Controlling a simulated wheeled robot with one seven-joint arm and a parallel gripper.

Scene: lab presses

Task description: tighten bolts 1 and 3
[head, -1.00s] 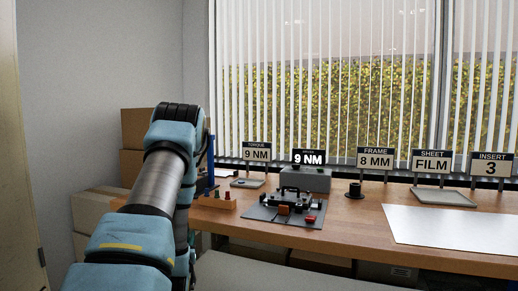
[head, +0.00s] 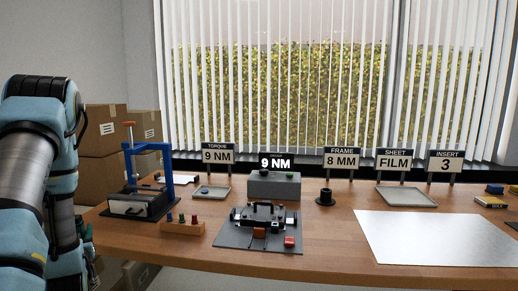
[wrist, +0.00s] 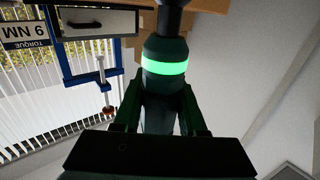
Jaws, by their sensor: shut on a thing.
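My gripper (wrist: 160,112) is seen only in the wrist view. It is shut on a dark green, driver-like tool with a glowing green ring (wrist: 166,66). The tool's far end runs out of the top of the frame. In the head view, a blue-framed press (head: 168,160) stands on the bench at left. It also shows inverted in the wrist view (wrist: 62,62), left of the tool. A grey fixture plate (head: 232,236) carries a black clamp-like device (head: 262,217), an orange block and a red button. I cannot make out numbered bolts.
A wooden block (head: 180,229) with several coloured pegs sits between press and fixture. Behind are a grey box (head: 274,187) with a lit "9 NM" display, trays, a black cylinder (head: 325,197) and signs. A white sheet (head: 430,238) lies at right. Cardboard boxes (head: 104,138) stand at left.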

